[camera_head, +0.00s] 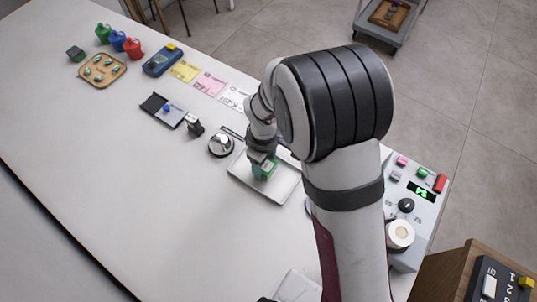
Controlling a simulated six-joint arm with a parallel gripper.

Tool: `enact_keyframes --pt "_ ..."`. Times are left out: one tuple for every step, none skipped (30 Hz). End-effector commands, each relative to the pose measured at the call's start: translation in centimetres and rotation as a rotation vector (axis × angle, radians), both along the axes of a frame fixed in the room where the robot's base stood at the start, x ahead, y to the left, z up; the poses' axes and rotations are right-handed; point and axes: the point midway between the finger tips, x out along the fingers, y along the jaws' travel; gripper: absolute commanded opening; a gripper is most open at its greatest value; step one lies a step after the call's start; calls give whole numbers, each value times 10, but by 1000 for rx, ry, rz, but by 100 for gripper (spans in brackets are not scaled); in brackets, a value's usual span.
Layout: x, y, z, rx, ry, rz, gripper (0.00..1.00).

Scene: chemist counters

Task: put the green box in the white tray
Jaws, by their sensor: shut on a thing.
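The white tray (281,187) lies on the counter near the middle of the view, partly hidden by my arm. A green box (264,171) is over the left part of the tray, directly under my gripper (262,160). My gripper points down and is shut on the green box. The box looks low, inside the tray's outline, but I cannot tell whether it touches the tray's floor. The fingertips are small and partly hidden by the wrist.
A round metal device (221,145) stands just left of the tray. A grey instrument (418,208) with buttons is at the right. Coloured papers (209,83), a blue device (162,60) and a wooden tray (102,72) are farther back. The front-left counter is clear.

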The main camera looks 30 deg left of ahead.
Motion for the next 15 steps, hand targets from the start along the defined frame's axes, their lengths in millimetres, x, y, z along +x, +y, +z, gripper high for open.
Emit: enact_keyframes --pt "0 -1 -7 -1 1 0 0" --pt "0 -1 -10 -1 1 1 0" --pt "0 0 -12 1 -1 1 0" --pt "1 0 -12 2 -1 1 0" --pt "1 0 -12 2 -2 1 0" --pt "1 0 -12 2 -2 1 0" --pt "1 0 -12 2 -2 1 0" --pt "1 0 -11 2 -2 1 0" --pt "1 0 -12 2 -2 1 0" --pt "1 0 -12 2 -1 1 0" --pt "1 0 -13 1 -1 1 0" --pt "1 -1 -14 1 -1 0 0" --pt "1 -1 -15 1 -1 0 63" --pt "1 -1 -14 1 -1 0 69" --pt "1 -1 -14 1 -1 0 76"
